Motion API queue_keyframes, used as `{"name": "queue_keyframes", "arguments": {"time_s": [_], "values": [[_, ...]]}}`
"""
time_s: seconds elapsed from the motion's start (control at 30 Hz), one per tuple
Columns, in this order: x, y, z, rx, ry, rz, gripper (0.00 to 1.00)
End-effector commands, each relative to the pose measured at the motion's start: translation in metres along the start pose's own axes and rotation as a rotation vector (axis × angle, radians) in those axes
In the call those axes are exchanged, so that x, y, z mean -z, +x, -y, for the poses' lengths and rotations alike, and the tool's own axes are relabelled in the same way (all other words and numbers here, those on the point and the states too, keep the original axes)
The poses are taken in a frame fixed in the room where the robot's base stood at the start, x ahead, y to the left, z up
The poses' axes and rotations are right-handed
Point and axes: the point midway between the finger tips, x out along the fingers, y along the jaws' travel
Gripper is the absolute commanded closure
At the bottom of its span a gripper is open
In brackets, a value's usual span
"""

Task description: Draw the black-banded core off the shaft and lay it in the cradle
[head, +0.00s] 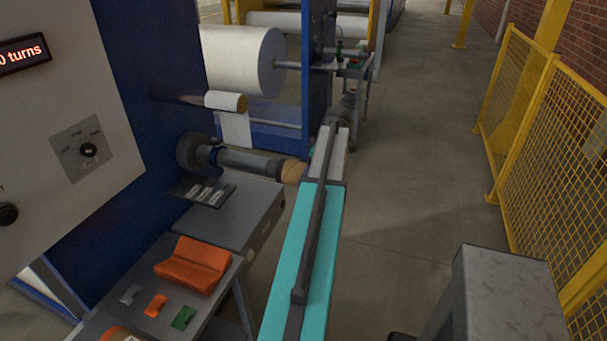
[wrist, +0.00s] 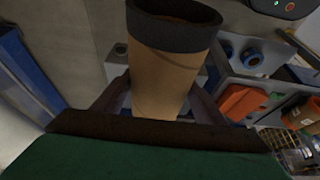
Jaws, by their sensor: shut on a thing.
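The tan core (wrist: 165,85) with a black band (wrist: 172,32) at its far end stands between the jaws of my gripper (wrist: 158,98) in the wrist view. The gripper is shut on it. The banded end's opening shows a brown inside, with no shaft coming out of it. In the head view a tan piece of the core (head: 293,172) shows left of my arm, close to the end of the dark shaft (head: 240,161); any gap there is unclear. My arm hides the jaws. The orange cradle (head: 194,265) lies on the bench, lower left, with its trough empty.
The grey bench (head: 225,270) also carries small orange, grey and green pieces. A dark plate with pale strips (head: 202,191) lies below the shaft. A blue machine frame (head: 150,120) and white roll (head: 243,60) stand behind.

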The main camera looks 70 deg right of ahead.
Motion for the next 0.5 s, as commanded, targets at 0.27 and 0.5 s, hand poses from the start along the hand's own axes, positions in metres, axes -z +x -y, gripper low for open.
{"name": "queue_keyframes", "arguments": {"time_s": [0.27,0.5], "values": [[-0.0080,-0.0038,0.0003,0.000,-0.001,-0.001,0.63],[-0.0083,-0.0039,0.0002,0.000,-0.001,0.000,0.63]]}}
